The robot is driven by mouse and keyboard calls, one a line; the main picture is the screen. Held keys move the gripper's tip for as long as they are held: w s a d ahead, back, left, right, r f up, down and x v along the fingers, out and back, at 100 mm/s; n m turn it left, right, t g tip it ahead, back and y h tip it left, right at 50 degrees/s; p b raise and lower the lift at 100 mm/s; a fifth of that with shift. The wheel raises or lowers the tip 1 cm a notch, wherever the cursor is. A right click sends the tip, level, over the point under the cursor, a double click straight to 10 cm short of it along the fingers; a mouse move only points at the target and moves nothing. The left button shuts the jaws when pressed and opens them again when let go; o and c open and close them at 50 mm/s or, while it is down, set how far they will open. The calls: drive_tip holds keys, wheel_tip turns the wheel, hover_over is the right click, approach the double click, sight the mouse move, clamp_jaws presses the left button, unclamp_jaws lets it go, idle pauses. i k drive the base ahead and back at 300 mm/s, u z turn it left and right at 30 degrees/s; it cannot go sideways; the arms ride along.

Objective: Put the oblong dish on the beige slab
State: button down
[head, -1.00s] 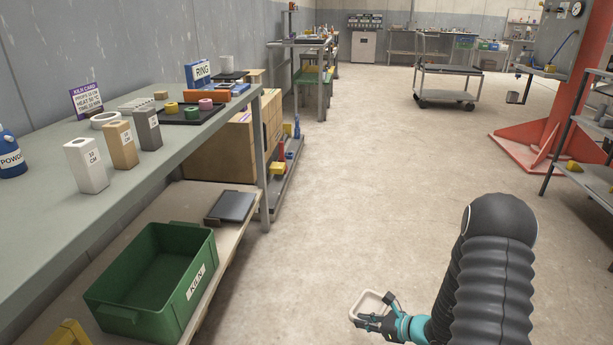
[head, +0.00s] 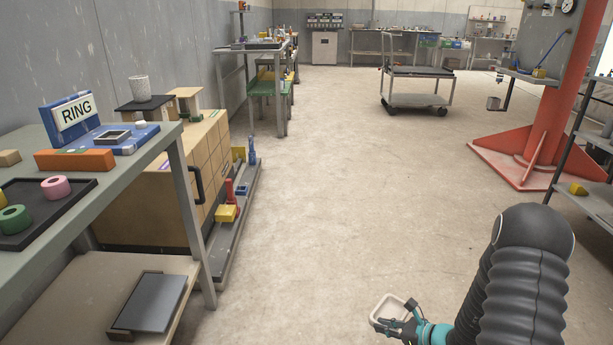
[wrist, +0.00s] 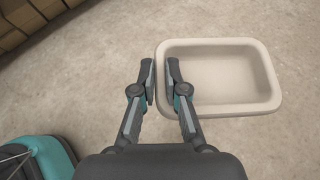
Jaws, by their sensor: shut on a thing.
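The oblong dish (wrist: 222,78) is a pale beige rectangular dish with rounded corners. My gripper (wrist: 160,82) is shut on its left wall in the wrist view, one finger inside the rim and one outside. In the head view the dish (head: 384,304) and my gripper (head: 398,318) are low at the bottom, right of centre, held out over open floor. The dish looks empty and roughly level. I cannot pick out a beige slab for certain in either view.
A grey workbench (head: 128,178) stands at the left with a RING sign (head: 76,111), an orange block (head: 74,160) and a dark tray (head: 72,208). A wooden cabinet (head: 150,200) stands beyond it. A trolley (head: 418,101) and red column base (head: 505,160) are farther off. The middle floor is clear.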

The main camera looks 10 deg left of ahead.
sight(183, 92)
drive_tip(key=u, duration=0.1)
drive_tip(key=i, duration=1.55)
drive_tip(key=u, duration=0.5)
drive_tip(key=i, duration=1.55)
drive_tip(key=u, duration=0.45)
